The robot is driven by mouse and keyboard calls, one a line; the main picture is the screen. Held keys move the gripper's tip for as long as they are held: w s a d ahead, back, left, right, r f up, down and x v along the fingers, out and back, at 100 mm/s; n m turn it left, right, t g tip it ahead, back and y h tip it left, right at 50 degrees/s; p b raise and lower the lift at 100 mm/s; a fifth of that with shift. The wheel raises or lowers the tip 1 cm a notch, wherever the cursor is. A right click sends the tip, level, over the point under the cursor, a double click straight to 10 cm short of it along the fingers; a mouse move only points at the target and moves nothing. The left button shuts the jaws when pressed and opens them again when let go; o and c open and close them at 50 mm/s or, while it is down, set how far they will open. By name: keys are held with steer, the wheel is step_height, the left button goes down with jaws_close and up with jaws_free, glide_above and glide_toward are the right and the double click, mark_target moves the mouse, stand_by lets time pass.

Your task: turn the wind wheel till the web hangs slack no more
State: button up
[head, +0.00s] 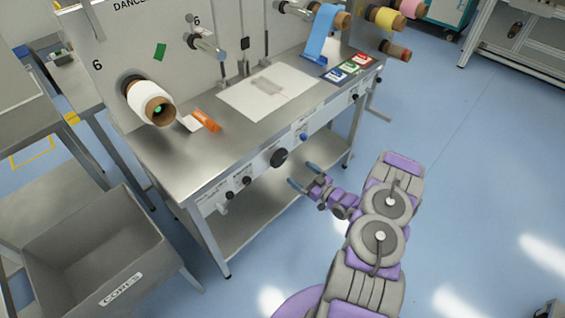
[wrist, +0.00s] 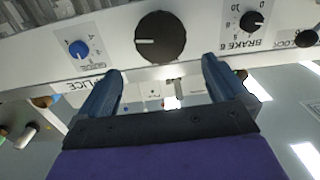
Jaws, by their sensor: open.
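A large round black knob (head: 279,157) is on the white front panel (head: 245,172) of the bench. It also shows in the wrist view (wrist: 160,38) with a white pointer line; no label naming it the wind wheel is readable. My gripper (head: 301,175) is open and empty in front of the panel, just short of the knob. In the wrist view its two blue fingers (wrist: 163,72) are apart, with the knob beyond and between them. A blue web (head: 320,36) hangs from an upper roller to the bench top. A white roll (head: 147,100) has a short loose tail.
A smaller blue knob (wrist: 78,49) and a black brake knob (wrist: 253,21) flank the large knob. A crank-like handle (head: 378,115) sticks out at the bench's right end. A grey cores bin (head: 100,245) stands left.

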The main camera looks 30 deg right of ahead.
mark_target(281, 158)
steer(key=b+x, duration=0.2)
steer(key=x, duration=0.8)
steer(key=shift+w, duration=0.1)
steer(key=c, duration=0.7)
steer(key=shift+m, duration=0.4)
